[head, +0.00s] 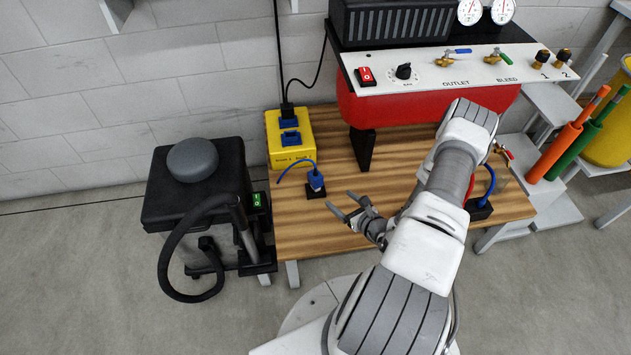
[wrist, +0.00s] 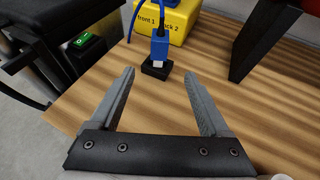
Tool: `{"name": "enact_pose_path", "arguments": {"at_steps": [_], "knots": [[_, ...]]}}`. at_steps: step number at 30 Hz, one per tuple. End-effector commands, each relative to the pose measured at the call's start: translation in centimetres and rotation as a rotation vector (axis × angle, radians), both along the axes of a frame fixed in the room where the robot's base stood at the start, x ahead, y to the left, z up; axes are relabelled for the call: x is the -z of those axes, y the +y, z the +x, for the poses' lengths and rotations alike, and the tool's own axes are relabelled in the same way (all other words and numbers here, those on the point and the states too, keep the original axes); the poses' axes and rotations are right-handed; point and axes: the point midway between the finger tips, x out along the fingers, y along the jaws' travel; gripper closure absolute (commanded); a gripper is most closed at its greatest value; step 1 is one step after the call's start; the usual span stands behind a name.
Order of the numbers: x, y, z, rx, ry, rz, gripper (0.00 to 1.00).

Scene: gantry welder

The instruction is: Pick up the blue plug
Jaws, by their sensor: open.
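The blue plug (head: 316,182) stands upright in a small black holder (head: 316,194) on the wooden table, with a blue cable curving off to its left. In the wrist view the blue plug (wrist: 161,44) is ahead of the fingers, its pale lower part above the black holder (wrist: 157,70). My gripper (head: 342,204) is open and empty, to the right of the plug and slightly nearer the front edge. In the wrist view my gripper (wrist: 160,92) has its fingers spread, with the holder beyond and between the tips; they do not touch it.
A yellow socket box (head: 279,148) stands behind the plug. A red machine (head: 415,107) with a black leg (head: 366,149) is behind and right. Another blue-cabled plug in a black holder (head: 479,208) sits right of my arm. A black vacuum (head: 185,205) stands left of the table (head: 300,236).

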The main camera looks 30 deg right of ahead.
Motion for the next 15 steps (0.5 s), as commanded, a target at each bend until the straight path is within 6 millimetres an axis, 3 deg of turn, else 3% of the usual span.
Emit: {"name": "enact_pose_path", "arguments": {"at_steps": [9,15], "knots": [[2.8,0.9,6.5,-0.007,-0.004,-0.002,0.2],[3.9,1.2,9.4,-0.005,-0.002,-0.001,0.2]]}}
